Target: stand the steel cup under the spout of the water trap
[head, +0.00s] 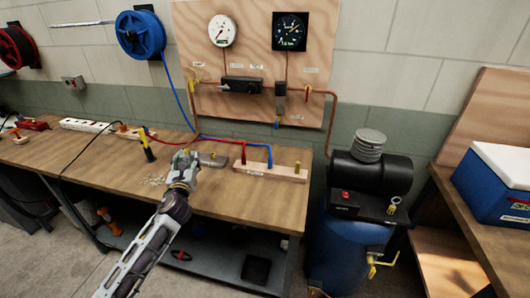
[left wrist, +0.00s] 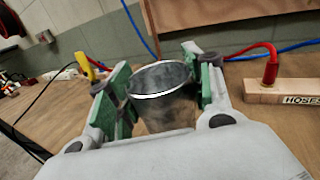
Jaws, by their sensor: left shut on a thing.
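My left gripper (head: 184,160) is over the workbench in the head view. In the left wrist view its green-padded fingers (left wrist: 162,88) are shut on the steel cup (left wrist: 160,100), one on each side. The cup's open rim faces up, slightly tilted in that picture. In the head view I cannot clearly make out the cup at the gripper. The water trap (head: 281,93) hangs on the wooden board, with a small blue spout (head: 276,125) at its lower end. The spout is right of and above the gripper, well apart from it. My right gripper is not in view.
A wooden hose block (head: 285,173) with red and blue hoses stands on the workbench (head: 225,200) right of the gripper. A yellow-handled tool (head: 148,150) is left of it. A blue compressor (head: 355,240) stands beyond the bench's right end. Bare bench lies in front.

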